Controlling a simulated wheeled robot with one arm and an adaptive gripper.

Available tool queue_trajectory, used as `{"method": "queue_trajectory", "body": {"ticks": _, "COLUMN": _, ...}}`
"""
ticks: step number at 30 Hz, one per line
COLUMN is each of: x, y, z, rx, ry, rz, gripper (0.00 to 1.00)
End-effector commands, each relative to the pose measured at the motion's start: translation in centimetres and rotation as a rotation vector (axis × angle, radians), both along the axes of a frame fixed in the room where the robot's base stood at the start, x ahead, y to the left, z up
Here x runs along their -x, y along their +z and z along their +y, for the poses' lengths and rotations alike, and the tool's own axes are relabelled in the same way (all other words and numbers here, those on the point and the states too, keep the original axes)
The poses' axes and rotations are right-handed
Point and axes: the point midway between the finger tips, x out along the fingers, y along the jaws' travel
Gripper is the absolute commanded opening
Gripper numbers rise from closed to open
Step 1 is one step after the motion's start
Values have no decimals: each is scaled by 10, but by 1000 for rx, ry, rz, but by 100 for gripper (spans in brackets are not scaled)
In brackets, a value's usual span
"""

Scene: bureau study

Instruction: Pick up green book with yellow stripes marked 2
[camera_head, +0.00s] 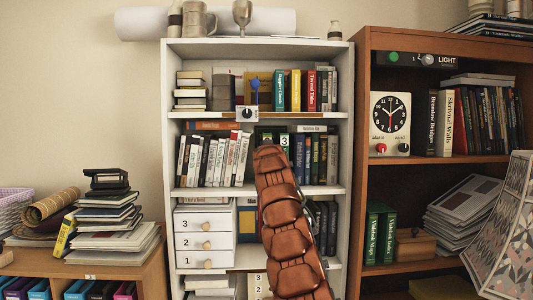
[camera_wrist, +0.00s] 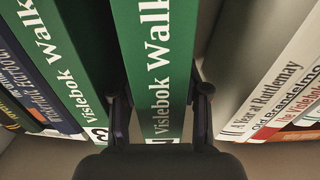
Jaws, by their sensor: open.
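Green books with pale lettering stand on the middle shelf of the white bookcase. In the wrist view one green book (camera_wrist: 158,60) is between the two fingers of my open gripper (camera_wrist: 160,103), one finger on each side. Its label is mostly hidden by the gripper body, so I cannot read its number. A second green book (camera_wrist: 45,45), with a white label that looks like a 3, stands to its left. In the head view the green book marked 3 (camera_head: 284,142) shows just right of my arm, which hides my gripper. I cannot make out yellow stripes.
White books (camera_head: 215,160) stand left of the green ones in the head view; in the wrist view, white books (camera_wrist: 275,110) are on the right, across a gap. Dark books (camera_head: 322,160) stand to the right in the head view. A white drawer unit (camera_head: 205,225) is below.

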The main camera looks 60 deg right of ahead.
Motion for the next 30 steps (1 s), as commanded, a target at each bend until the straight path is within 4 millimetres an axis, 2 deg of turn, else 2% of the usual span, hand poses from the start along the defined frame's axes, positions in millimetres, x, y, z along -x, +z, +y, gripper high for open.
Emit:
{"method": "queue_trajectory", "body": {"ticks": 10, "x": -4, "y": -1, "z": -4, "rx": 0, "ry": 1, "rz": 0, "gripper": 46}}
{"method": "queue_trajectory", "body": {"ticks": 23, "x": -3, "y": -1, "z": -4, "rx": 0, "ry": 0, "rz": 0, "gripper": 1}}
{"method": "queue_trajectory", "body": {"ticks": 30, "x": -3, "y": -1, "z": -5, "rx": 0, "ry": 0, "rz": 0, "gripper": 0}}
